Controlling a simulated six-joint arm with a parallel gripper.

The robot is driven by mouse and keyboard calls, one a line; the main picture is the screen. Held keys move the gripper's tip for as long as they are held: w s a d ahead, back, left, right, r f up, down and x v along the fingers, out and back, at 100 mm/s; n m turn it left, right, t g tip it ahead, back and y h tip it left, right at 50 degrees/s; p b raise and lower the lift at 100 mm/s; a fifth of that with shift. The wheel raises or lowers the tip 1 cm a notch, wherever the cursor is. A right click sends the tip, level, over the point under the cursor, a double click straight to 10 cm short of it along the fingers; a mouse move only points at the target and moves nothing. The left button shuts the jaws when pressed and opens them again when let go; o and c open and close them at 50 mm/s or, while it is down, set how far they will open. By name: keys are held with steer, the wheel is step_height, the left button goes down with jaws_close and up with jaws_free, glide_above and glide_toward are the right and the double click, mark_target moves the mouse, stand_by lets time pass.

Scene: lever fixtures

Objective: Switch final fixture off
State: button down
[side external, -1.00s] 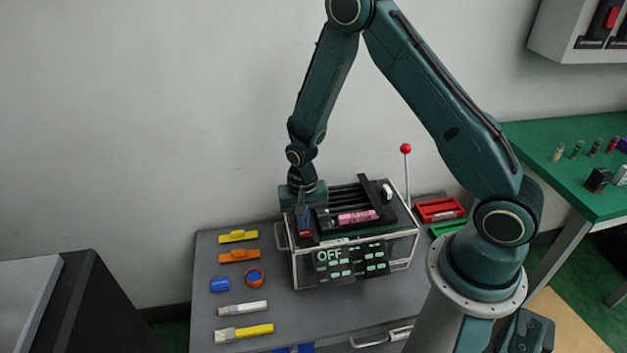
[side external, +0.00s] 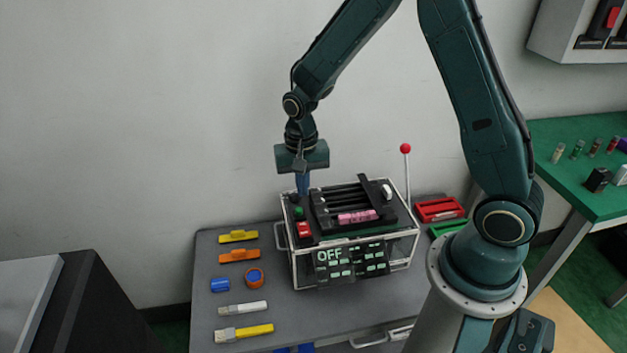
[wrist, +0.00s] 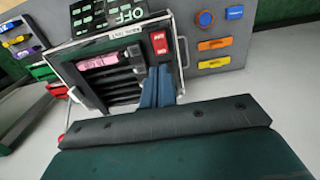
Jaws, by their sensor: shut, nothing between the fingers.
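The lever fixture is a framed box (side external: 405,249) on the grey table, with a dark top panel. A red-knobbed lever (side external: 406,149) stands upright at the box's right. My gripper (side external: 302,189) is shut and empty, pointing down above the panel's back left, apart from the rocker.
Several tools and blocks, including a yellow one (side external: 238,236) and a white one (side external: 242,308), lie left of the box. A green table (side external: 560,135) stands at the far right. The air above the box is mostly free.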

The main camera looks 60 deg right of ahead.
mark_target(303, 224)
steer(key=shift+r, duration=1.3)
steer(key=shift+w+d, duration=0.1)
steer(key=shift+w+d, duration=0.45)
steer(key=shift+f, duration=0.1)
steer(key=shift+f, duration=6.95)
